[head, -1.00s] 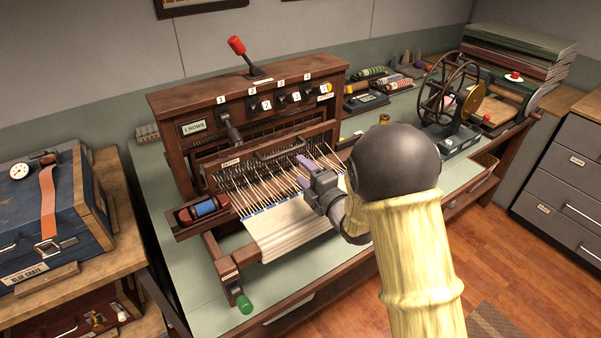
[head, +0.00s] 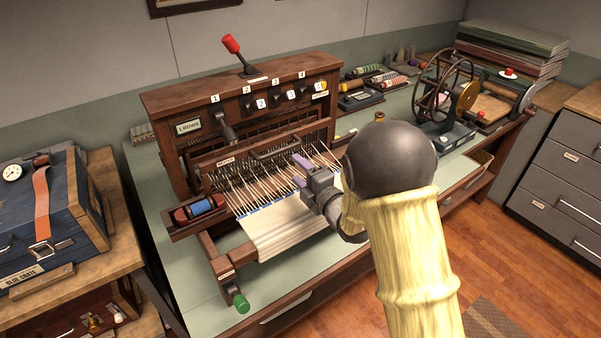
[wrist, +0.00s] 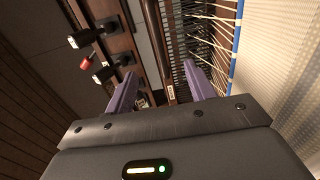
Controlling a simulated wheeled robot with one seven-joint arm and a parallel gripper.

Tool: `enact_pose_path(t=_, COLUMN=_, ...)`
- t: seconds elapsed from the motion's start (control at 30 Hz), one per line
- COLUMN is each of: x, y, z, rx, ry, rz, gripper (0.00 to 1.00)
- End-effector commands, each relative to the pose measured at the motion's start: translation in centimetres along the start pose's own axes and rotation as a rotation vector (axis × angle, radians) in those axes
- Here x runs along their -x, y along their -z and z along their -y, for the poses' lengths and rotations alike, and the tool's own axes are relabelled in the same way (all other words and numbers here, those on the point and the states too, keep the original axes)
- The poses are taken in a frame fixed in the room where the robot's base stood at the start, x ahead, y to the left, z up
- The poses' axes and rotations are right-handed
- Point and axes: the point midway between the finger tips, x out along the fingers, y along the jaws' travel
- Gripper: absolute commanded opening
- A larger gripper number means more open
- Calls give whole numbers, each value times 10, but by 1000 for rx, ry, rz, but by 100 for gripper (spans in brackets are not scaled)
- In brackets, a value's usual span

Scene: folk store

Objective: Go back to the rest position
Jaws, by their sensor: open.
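My gripper (head: 300,163) is above the loom's pale warp threads in the head view, near the beater bar. In the wrist view my gripper (wrist: 157,85) has its two purple fingers apart, with nothing between them. The wooden loom (head: 270,83) stands on the green-topped table, with numbered levers on its front and a red-knobbed lever on top. White woven cloth (head: 285,225) lies at its front, below my gripper. My dark wrist hides part of the loom's right side.
A red and blue shuttle (head: 201,208) sits in a tray at the loom's left. A green-knobbed handle (head: 241,303) juts out at the front. A wheeled winding machine (head: 445,100) stands to the right. A blue crate (head: 60,215) is at the left, drawers (head: 565,165) at the right.

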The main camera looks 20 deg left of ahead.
Motion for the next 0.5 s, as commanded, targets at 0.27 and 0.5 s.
enact_pose_path(t=0.27, x=0, y=0, z=0, rx=-1, ry=0, rz=1, gripper=55)
enact_pose_path(t=0.5, x=18, y=-32, z=-3, rx=-122, ry=83, rz=113, gripper=55)
